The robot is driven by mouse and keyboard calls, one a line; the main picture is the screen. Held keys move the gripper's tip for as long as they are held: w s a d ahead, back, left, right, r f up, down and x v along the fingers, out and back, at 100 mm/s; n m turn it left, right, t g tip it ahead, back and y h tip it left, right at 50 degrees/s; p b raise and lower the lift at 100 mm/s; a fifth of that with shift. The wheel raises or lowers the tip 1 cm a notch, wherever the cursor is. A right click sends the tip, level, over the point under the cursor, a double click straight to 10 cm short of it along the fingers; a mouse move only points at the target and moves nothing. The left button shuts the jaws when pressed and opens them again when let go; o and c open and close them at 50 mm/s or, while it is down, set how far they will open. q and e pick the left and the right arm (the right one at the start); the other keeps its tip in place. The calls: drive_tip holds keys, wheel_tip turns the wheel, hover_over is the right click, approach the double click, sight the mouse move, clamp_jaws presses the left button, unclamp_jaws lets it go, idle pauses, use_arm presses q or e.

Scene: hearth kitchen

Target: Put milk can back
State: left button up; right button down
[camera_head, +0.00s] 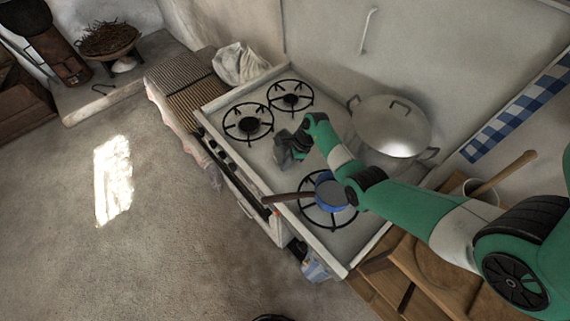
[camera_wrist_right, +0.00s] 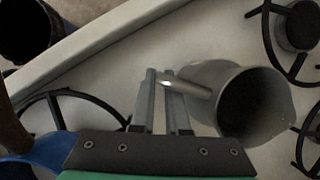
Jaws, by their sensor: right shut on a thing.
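The milk can is a grey metal vessel with a straight handle. In the right wrist view the milk can (camera_wrist_right: 240,100) lies just right of my right gripper (camera_wrist_right: 161,76), whose fingers are shut on its handle. Its dark open mouth faces the camera. In the head view my right gripper (camera_head: 296,143) is over the stove (camera_head: 262,165), between the burners, and the can is a small grey shape there, partly hidden by the gripper. I cannot tell whether the can touches the stovetop. My left gripper is not in view.
A blue pan (camera_head: 328,193) with a brown handle sits on the front-right burner, under my right arm. A large lidded pot (camera_head: 392,128) stands at the back right. The two left burners (camera_head: 248,122) are bare. A white cloth bag (camera_head: 238,66) lies beyond the stove's left edge.

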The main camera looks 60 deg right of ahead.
drive_tip(key=c, duration=1.4)
unclamp_jaws()
drive_tip(key=shift+f, duration=0.2)
drive_tip(key=o, duration=0.5)
drive_tip(key=shift+r, duration=0.1)
drive_tip(key=shift+r, duration=0.25)
drive_tip(key=p+v, duration=0.4)
drive_tip(key=v, duration=0.7)
drive_tip(key=shift+s+d+r+p, duration=0.15)
drive_tip(key=shift+r+p, duration=0.2)
